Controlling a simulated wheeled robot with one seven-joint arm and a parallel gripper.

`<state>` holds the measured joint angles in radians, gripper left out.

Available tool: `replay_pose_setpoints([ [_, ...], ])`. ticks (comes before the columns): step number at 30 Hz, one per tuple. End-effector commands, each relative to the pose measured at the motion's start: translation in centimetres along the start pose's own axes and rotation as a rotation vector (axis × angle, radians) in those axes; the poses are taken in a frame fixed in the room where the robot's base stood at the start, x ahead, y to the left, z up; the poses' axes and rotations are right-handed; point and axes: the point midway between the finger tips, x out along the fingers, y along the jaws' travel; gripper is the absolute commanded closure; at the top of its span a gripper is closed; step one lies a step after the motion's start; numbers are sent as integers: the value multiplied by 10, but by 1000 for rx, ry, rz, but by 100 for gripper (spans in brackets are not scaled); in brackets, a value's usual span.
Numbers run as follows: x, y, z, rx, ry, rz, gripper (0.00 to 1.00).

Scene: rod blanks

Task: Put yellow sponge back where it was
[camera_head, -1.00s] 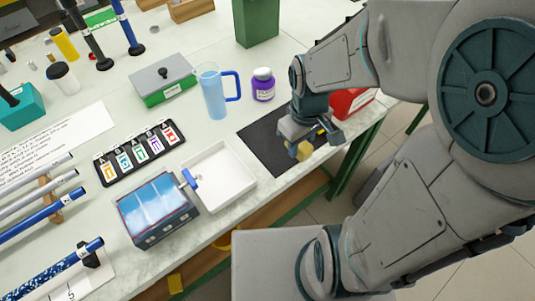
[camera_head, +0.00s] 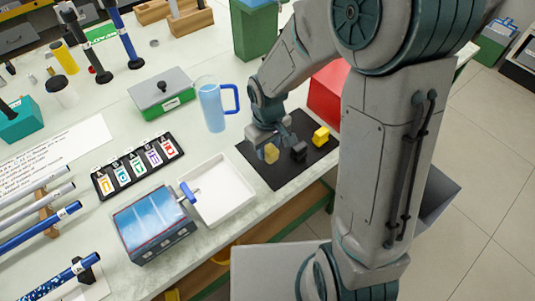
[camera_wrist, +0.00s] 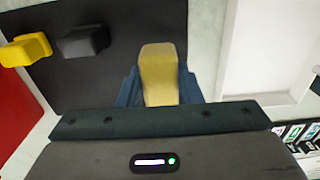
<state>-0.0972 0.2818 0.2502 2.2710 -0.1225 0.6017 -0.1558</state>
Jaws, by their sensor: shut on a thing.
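The yellow sponge (camera_head: 271,153) is a pale yellow block held in my gripper (camera_head: 268,144), over the left part of the black mat (camera_head: 266,177). In the wrist view the sponge (camera_wrist: 158,72) sits upright between the two blue fingers of my gripper (camera_wrist: 160,92), which are shut on it. Whether the sponge touches the mat I cannot tell.
A black piece (camera_head: 299,151) and a brighter yellow piece (camera_head: 321,136) sit on the mat to the right. A white tray (camera_head: 222,212) lies to the left, a blue mug (camera_head: 210,106) behind. A red box (camera_head: 327,93) stands beyond the mat.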

Motion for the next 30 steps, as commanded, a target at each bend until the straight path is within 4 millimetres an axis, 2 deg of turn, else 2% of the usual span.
replay_pose_setpoints([
  [5,10,0,-5,0,-2,-1,86],
  [12,40,0,-4,0,-2,-1,86],
  [26,48,0,-4,0,0,0,86],
  [27,46,0,-4,0,1,0,57],
  [28,46,0,-4,0,1,0,48],
  [30,46,0,-4,0,0,0,46],
])
